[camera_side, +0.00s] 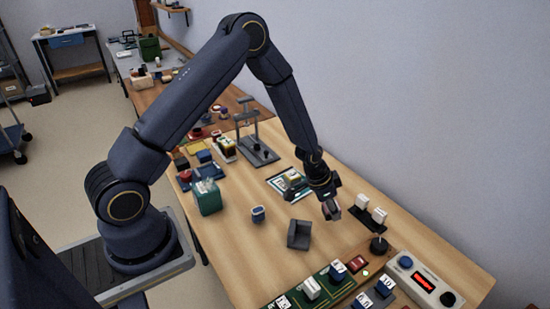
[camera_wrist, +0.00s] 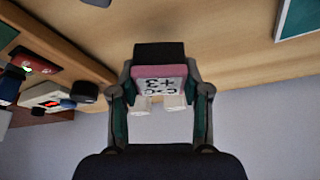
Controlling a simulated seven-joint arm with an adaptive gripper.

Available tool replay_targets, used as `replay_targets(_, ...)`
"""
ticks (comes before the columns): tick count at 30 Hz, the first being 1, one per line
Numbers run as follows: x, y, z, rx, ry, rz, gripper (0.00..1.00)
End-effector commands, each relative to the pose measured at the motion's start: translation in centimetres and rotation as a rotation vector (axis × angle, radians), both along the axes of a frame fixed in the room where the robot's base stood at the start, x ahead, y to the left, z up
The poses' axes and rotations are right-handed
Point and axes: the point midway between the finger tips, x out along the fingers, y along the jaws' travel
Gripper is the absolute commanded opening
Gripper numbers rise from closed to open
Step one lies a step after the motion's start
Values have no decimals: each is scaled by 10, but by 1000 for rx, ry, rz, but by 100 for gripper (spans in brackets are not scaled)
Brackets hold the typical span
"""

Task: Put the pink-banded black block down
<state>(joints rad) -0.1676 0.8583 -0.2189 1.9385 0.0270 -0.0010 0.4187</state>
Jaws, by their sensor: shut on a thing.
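My gripper (camera_side: 330,207) is over the right part of the wooden table in the side view. In the wrist view my gripper (camera_wrist: 160,90) is shut on the pink-banded black block (camera_wrist: 159,72), with one finger on each side. The block has a black end, a pink band and a pale face with dark markings. In the side view the block is small and mostly hidden by the fingers. It appears held above the table, though the exact gap is hard to tell.
A dark stand with two white blocks (camera_side: 378,215) is just right of my gripper. A grey angled holder (camera_side: 299,235) lies to its left. A control box with a red display (camera_side: 424,283) and a green tray (camera_side: 292,300) are in front.

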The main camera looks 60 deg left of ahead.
Motion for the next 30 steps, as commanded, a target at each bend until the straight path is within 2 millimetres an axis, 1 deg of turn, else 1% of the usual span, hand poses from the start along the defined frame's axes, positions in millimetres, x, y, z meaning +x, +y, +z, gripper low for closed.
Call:
replay_targets(5,9,-1,-16,-1,3,-1,12)
replay_targets(7,8,-1,-28,-1,5,-1,12)
replay_targets(10,8,-1,-38,0,2,0,12)
replay_targets(22,8,-1,-43,0,0,0,12)
replay_targets(23,8,-1,-44,0,0,0,48)
replay_targets(30,8,-1,-43,0,0,0,72)
